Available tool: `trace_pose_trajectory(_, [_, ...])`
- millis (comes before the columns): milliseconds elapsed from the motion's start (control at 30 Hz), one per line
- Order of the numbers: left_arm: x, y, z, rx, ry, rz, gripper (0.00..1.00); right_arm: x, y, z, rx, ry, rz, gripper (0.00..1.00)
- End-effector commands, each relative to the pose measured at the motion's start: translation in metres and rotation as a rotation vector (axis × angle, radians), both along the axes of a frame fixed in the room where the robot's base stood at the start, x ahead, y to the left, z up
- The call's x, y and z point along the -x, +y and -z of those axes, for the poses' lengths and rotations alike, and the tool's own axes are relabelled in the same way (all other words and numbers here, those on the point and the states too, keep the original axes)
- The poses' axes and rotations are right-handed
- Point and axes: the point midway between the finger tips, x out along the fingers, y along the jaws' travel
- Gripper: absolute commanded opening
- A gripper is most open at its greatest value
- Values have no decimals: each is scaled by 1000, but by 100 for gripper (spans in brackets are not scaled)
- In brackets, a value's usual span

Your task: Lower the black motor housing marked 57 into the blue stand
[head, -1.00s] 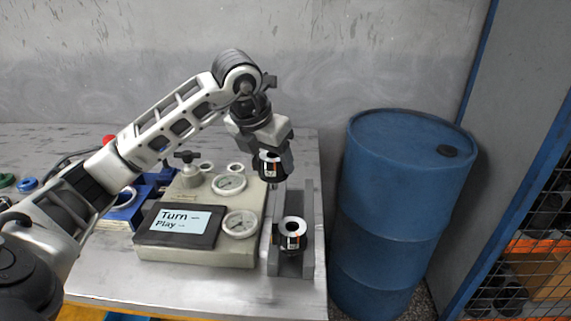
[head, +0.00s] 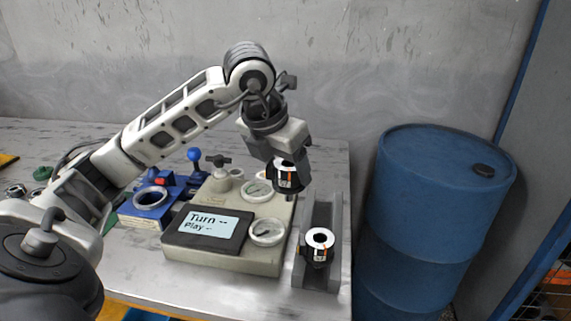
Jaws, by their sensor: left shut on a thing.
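My left gripper (head: 284,158) points down and is shut on a black motor housing (head: 286,180) with a white top and an orange-and-white label. It holds the housing in the air near the back end of the grey channel rack. The number on the label is too small to read. The blue stand (head: 150,200) with a round ring opening sits on the table to the left, behind the tablet. A second, similar black housing (head: 318,245) stands in the grey rack (head: 340,250). My right gripper is not in view.
A beige test unit (head: 230,262) with round gauges, a valve handle and a "Turn Play" tablet (head: 207,226) stands between the blue stand and the rack. A blue barrel (head: 430,235) stands right of the table. Small parts lie at the far left.

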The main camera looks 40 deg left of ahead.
Motion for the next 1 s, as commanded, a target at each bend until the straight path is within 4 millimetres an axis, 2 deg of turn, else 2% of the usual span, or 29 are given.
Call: trace_pose_trajectory(1000, [-1, 1, -42, 1, -5, -2, 21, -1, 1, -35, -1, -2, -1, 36])
